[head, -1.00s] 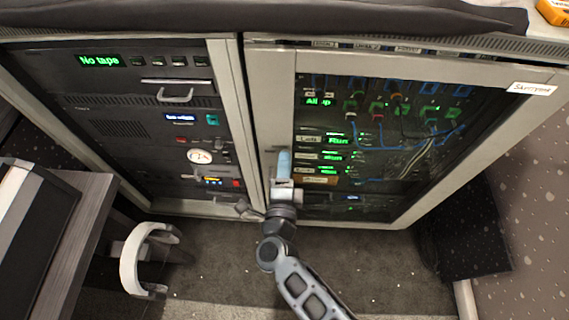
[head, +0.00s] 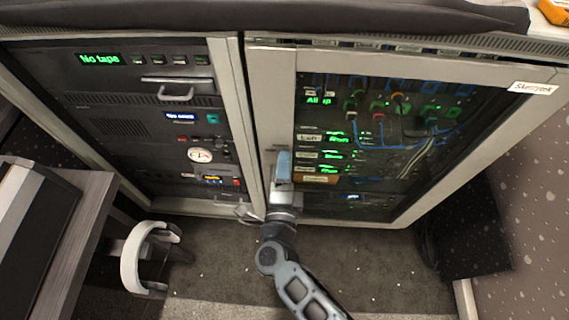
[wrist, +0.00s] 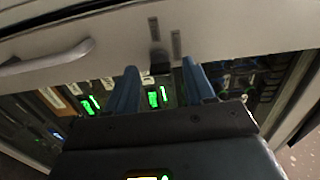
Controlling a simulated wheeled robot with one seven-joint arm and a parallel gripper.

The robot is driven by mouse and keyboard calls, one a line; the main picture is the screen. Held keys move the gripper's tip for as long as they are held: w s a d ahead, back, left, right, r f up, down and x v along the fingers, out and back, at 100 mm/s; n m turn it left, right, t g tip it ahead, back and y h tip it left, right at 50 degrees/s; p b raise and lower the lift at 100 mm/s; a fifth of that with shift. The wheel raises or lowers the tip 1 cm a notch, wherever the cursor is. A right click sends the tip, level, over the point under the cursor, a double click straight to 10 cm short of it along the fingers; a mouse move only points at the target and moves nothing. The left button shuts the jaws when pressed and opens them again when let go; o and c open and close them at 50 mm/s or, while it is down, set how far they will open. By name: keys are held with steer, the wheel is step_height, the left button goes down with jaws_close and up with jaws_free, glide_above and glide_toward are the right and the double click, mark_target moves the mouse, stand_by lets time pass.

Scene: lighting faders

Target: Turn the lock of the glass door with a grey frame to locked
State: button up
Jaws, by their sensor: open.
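The glass door (head: 281,78) with a grey frame is closed on the right cabinet in the head view. Its grey frame (wrist: 230,35) spans the top of the wrist view. The lock is a small dark knob (wrist: 159,62) on this frame, below two small grey plates whose markings I cannot read. My gripper (head: 284,156) is at the left stile of the door and covers the lock in the head view. In the wrist view its two blue fingers (wrist: 157,68) are open, one on each side of the knob, with gaps showing. Whether their tips reach it I cannot tell.
A bar handle (wrist: 45,57) is on the frame left of the lock in the wrist view. Left of the door stands a rack with a "No tape" display (head: 100,59). A white curved chair part (head: 132,265) and a desk (head: 75,220) are at lower left.

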steer(key=s, duration=0.6)
steer(key=shift+s+a, duration=0.15)
steer(key=shift+s, duration=0.2)
steer(key=s+d+r+n+g+p, duration=0.1)
steer(key=s+d+r+n, duration=0.8)
steer(key=s, duration=0.5)
steer(key=s+d+r+n+g+p, duration=0.1)
steer(key=s+d+r+n+g, duration=0.1)
steer(key=s+d+r+n, duration=0.7)
steer(key=s+d+r, duration=0.5)
steer(key=s, duration=0.1)
steer(key=shift+s+r+y+p, duration=0.2)
steer(key=shift+r+y+p, duration=0.1)
steer(key=shift+r+p, duration=0.1)
